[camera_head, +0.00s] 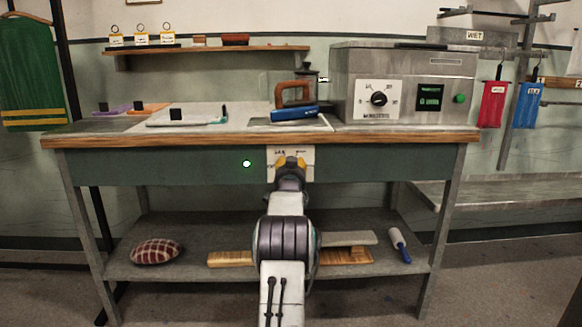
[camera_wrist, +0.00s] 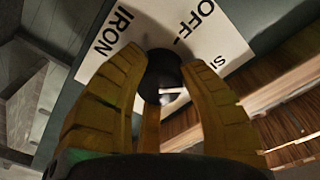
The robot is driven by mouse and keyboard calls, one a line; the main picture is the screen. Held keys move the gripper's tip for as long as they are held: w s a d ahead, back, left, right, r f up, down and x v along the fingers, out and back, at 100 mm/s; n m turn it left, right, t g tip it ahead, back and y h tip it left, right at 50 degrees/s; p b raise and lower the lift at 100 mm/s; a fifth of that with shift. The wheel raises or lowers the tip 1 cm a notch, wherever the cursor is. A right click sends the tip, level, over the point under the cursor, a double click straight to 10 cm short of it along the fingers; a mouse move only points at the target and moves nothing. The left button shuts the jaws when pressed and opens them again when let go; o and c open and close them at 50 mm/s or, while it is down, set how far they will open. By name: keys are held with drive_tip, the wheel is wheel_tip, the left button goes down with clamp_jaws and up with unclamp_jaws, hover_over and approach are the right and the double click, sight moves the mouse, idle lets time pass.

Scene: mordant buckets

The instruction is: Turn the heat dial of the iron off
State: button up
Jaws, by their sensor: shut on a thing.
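The iron (camera_head: 294,112), blue with a brown handle, stands on a grey rest (camera_head: 262,125) on the bench top. Its heat dial is on a white plate (camera_head: 307,153) on the bench's green front panel. My gripper (camera_head: 290,163) covers most of that plate in the head view. In the wrist view the plate (camera_wrist: 205,50) reads "IRON" and "OFF", with another label partly cut off. My gripper's yellow fingers (camera_wrist: 163,95) are closed around the black dial knob (camera_wrist: 162,70). A pale mark shows on the knob's lower part; its exact setting is hard to tell.
A green light (camera_head: 247,163) is lit on the panel left of the dial. A grey machine (camera_head: 415,65) with its own black dial (camera_head: 378,99) stands on the bench at right. A lower shelf (camera_head: 195,230) holds a checked cushion (camera_head: 156,251) and boards.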

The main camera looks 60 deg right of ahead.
drive_tip(key=shift+r+n, duration=0.4)
drive_tip(key=o, duration=1.2)
drive_tip(key=shift+f, duration=0.25)
drive_tip(key=shift+a, duration=0.1)
drive_tip(key=v, duration=1.1)
drive_tip(key=shift+s+a, duration=0.15)
drive_tip(key=shift+a, duration=0.2)
